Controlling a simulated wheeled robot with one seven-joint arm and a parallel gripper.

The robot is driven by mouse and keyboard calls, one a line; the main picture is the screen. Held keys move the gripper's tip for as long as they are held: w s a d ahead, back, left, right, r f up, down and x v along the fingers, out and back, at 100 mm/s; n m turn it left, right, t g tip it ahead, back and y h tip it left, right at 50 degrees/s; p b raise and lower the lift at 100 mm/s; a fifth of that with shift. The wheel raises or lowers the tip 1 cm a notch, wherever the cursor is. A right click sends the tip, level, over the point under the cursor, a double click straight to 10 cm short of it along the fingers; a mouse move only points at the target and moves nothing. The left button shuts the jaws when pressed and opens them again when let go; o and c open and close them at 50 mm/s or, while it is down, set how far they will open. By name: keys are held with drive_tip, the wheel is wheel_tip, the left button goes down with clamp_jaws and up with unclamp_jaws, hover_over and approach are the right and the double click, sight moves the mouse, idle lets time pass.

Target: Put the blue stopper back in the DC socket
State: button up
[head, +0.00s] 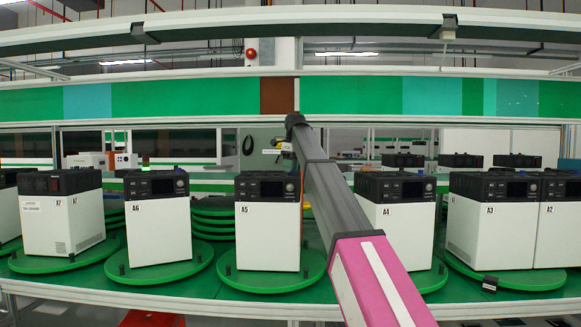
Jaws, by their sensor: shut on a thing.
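My arm reaches up from the lower right to a bend in front of the middle of the line. My gripper is not visible; the arm's end past the bend is hidden behind its own link. I cannot see the blue stopper. Several white power units with black tops stand on the line, among them A5 (267,225), A6 (158,222), A4 (388,225) and A7 (62,215). I cannot make out the DC socket on any of them.
The units stand on round green turntables, such as the one under A5 (232,278), with short black pegs. A3 (488,226) and A2 (556,226) share a turntable at right. A small black block (490,284) sits at the front edge. A shelf rail (180,123) crosses above.

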drive_tip(key=shift+f, duration=0.65)
drive_tip(key=o, duration=1)
